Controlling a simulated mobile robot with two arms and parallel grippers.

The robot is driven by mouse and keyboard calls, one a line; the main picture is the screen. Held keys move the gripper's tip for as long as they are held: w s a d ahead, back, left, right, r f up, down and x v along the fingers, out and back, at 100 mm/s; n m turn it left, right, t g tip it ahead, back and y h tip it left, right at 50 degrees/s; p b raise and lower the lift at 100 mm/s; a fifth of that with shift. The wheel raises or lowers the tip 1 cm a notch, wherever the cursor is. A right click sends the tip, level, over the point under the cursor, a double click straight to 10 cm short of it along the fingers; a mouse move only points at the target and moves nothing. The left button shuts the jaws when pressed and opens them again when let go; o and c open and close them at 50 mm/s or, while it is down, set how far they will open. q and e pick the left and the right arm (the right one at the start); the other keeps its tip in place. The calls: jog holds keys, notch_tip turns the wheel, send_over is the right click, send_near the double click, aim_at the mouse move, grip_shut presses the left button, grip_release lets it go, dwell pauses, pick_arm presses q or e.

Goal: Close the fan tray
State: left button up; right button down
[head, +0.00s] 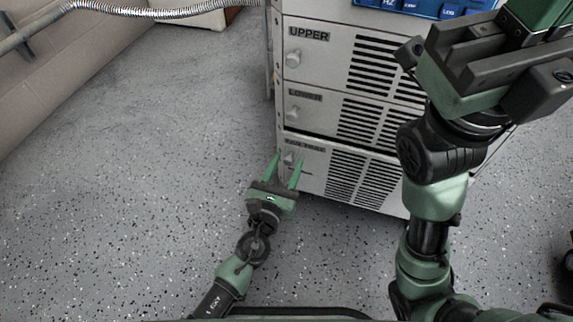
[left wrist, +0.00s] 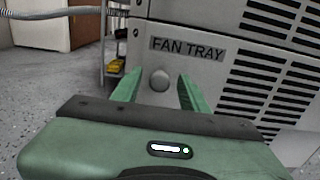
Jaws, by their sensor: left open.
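The fan tray (head: 325,177) is the lowest drawer of the grey cabinet, with a vented front and a round knob at its left. In the head view its front looks a little forward of the panels above, with a dark gap along its top. In the left wrist view the "FAN TRAY" label and the knob (left wrist: 159,80) show clearly. My left gripper (head: 288,166) is open, its green fingers pointing at the tray front on either side of the knob. I cannot tell whether they touch it. My right gripper (head: 482,62) is raised at the right, in front of the cabinet; its jaw state is unclear.
The UPPER panel (head: 350,62) and LOWER panel (head: 345,113) sit above the tray. A blue case (head: 425,7) is at the top. A metal conduit (head: 165,12) runs along the wall at upper left. The speckled floor left of the cabinet is clear.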

pick_arm(q)
grip_shut()
dwell(1.4)
